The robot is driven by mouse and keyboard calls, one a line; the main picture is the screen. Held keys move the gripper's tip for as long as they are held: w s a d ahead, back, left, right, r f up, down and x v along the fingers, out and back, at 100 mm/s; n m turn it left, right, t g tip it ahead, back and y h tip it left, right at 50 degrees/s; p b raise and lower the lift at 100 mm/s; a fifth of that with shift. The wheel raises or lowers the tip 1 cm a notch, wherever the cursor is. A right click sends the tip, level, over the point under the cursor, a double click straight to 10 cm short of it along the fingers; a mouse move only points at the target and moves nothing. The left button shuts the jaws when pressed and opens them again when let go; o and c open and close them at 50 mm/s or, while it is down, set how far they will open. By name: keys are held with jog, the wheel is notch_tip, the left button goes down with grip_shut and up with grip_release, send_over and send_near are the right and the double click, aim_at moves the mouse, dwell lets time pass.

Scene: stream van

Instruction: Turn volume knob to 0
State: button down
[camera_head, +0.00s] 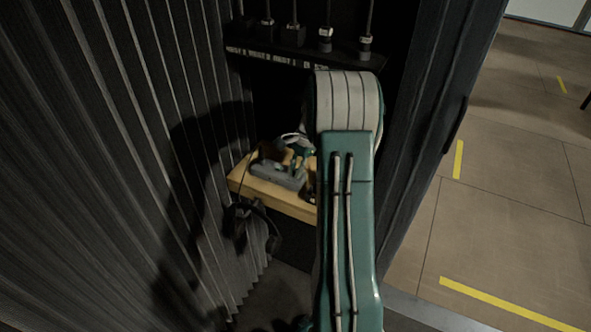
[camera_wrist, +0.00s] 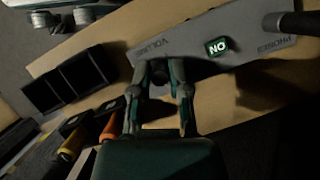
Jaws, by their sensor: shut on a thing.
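The dark volume knob (camera_wrist: 159,80) is at the VOLUME end of the box. In the wrist view my gripper (camera_wrist: 162,70) has its two fingers on either side of the knob, shut on it. The fingers hide much of the knob, and its setting cannot be read. In the head view the grey box (camera_head: 277,176) shows on the shelf, and my arm hides part of the area.
The wooden shelf (camera_head: 275,196) stands deep between a ribbed dark wall (camera_head: 120,130) and a dark panel (camera_head: 425,110). A rack (camera_head: 300,55) hangs above it. Dark square blocks (camera_wrist: 70,78) and orange-and-black items (camera_wrist: 110,125) lie beside my gripper. Dark headphones (camera_head: 258,222) hang at the shelf's edge.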

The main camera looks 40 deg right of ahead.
jog(key=n+g, duration=0.1)
jog(key=n, duration=0.1)
jog(key=n+g, duration=0.1)
jog(key=n, duration=0.2)
jog(key=shift+w+f+n+h, duration=0.1)
jog(key=shift+n+h, duration=0.2)
jog(key=shift+h, duration=0.1)
jog(key=n, duration=0.2)
jog(key=n+g+h, duration=0.1)
jog(key=n, duration=0.2)
jog(key=shift+a+g, duration=0.1)
jog(key=shift+g, duration=0.2)
jog(key=n+h, duration=0.1)
jog(key=n, duration=0.2)
jog(key=n+h, duration=0.1)
jog(key=n, duration=0.2)
jog(key=shift+w+a+g, duration=0.1)
jog(key=shift+g, duration=0.3)
jog(key=n+h, duration=0.2)
jog(key=n, duration=0.3)
jog(key=shift+n, duration=0.3)
jog(key=shift+h, duration=0.3)
jog(key=c, duration=0.6)
grip_release()
